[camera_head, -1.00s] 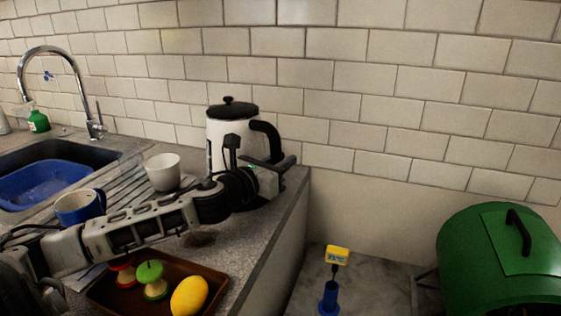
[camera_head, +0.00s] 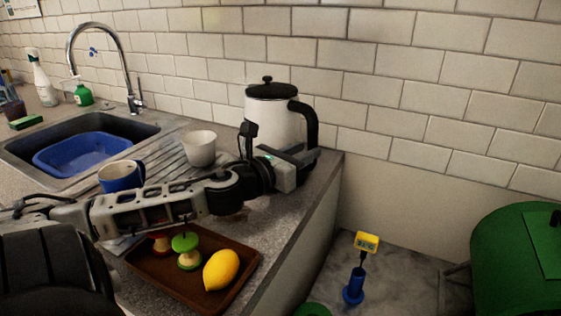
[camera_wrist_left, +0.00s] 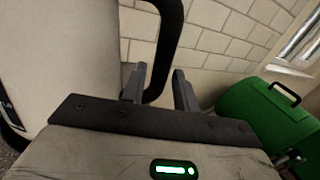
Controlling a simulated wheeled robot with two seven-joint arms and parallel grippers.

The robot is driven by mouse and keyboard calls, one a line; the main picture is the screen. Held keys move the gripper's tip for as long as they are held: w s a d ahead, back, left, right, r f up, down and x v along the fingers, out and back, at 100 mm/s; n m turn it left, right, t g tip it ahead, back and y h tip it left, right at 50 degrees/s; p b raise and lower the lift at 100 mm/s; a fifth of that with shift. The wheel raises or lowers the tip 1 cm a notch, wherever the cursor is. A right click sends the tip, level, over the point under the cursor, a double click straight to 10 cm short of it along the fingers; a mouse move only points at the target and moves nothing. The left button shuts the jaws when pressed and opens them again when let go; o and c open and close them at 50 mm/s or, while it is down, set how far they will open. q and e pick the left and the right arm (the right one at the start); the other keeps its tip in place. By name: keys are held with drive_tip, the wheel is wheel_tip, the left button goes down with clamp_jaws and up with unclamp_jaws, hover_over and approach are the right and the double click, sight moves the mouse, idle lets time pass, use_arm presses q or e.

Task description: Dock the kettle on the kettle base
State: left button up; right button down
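The white kettle (camera_head: 272,118) with black lid and black handle (camera_head: 311,128) stands upright at the back of the counter, near its right end. My left gripper (camera_head: 308,156) is beside it at the lower part of the handle. In the left wrist view the fingers (camera_wrist_left: 158,88) are apart, with the handle (camera_wrist_left: 166,45) between them; a gap shows at the right finger. The kettle's white body (camera_wrist_left: 75,55) fills the left of that view. My arm hides the kettle's bottom, and I cannot make out the kettle base. My right gripper is not in view.
A white cup (camera_head: 199,149) and a blue mug (camera_head: 120,177) stand by the sink (camera_head: 28,158). A brown tray (camera_head: 190,291) holds a lemon and apple-like pieces. Past the counter's right edge, lower down, are a blue-and-yellow gauge (camera_head: 356,280) and a green bin (camera_head: 505,262).

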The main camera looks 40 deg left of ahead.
use_arm(q)
drive_tip(key=shift+s+r+p, duration=0.1)
drive_tip(key=shift+s+p, duration=0.85)
drive_tip(key=shift+s, duration=0.8)
drive_tip(key=shift+s+p, duration=0.55)
drive_tip(key=shift+s, duration=0.8)
drive_tip(key=w+b, duration=0.1)
drive_tip(key=w, duration=0.1)
drive_tip(key=w+b, duration=0.2)
drive_tip(key=w, duration=0.1)
drive_tip(key=shift+w+f, duration=0.2)
drive_tip(key=shift+w, duration=0.15)
drive_tip(key=shift+w+r+b, duration=0.15)
drive_tip(key=shift+w+b, duration=0.15)
drive_tip(key=shift+w, duration=1.2)
